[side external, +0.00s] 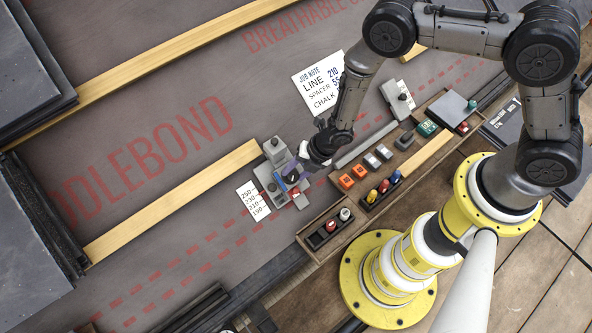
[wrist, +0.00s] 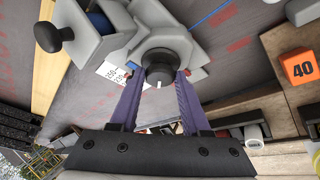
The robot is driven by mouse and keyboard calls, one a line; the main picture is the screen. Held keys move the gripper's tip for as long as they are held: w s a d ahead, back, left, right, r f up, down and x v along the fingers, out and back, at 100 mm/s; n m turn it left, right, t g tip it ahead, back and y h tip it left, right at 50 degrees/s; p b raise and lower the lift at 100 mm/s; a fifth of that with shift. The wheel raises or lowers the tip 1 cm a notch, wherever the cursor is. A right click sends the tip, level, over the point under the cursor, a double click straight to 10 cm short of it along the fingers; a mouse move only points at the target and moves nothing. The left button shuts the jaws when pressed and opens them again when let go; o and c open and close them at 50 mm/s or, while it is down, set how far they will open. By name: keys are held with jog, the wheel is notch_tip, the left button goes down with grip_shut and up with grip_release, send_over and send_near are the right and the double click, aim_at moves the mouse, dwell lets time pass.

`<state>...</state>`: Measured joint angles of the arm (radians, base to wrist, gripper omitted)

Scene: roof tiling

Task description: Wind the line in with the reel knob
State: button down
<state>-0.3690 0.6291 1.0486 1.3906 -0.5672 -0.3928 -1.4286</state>
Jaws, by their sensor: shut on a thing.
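A separate black ball-shaped knob (wrist: 50,37) stands on a grey arm to the left, apart from the fingers. A blue spool (wrist: 97,20) shows beside it, partly hidden. A blue line (wrist: 208,15) runs off to the upper right. In the side view my gripper (side external: 293,178) hides part of the device.
A number card (side external: 253,200) lies beside the device. A wooden tray (side external: 325,228) with small containers is close below right. Orange blocks (side external: 353,176) and a larger tray (side external: 405,150) lie to the right.

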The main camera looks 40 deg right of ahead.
jog(key=m+t, duration=0.1)
jog(key=m, duration=0.1)
jog(key=m+y, duration=0.1)
jog(key=m, duration=0.1)
jog(key=m+t, duration=0.1)
jog(key=m, duration=0.1)
jog(key=shift+s+d+f+t, duration=0.15)
jog(key=shift+s+t, duration=0.1)
jog(key=shift+t, duration=0.05)
jog(key=m+t, duration=0.1)
jog(key=m, duration=0.2)
jog(key=m+t, duration=0.1)
jog(key=m, duration=0.2)
jog(key=shift+s+f+m+t, duration=0.2)
jog(key=shift+m+t, duration=0.1)
jog(key=shift+t, duration=0.1)
jog(key=m, duration=0.2)
jog(key=m+t+h, duration=0.1)
jog(key=m, duration=0.1)
jog(key=m+t, duration=0.1)
jog(key=m, duration=0.1)
jog(key=shift+s+a+m+h, duration=0.15)
jog(key=shift+a+m+h, duration=0.15)
jog(key=shift+m, duration=0.1)
jog(key=m+h, duration=0.1)
jog(key=m, duration=0.2)
jog(key=m+t+h, duration=0.1)
jog(key=m+h, duration=0.1)
jog(key=m, duration=0.2)
jog(key=shift+a, duration=0.2)
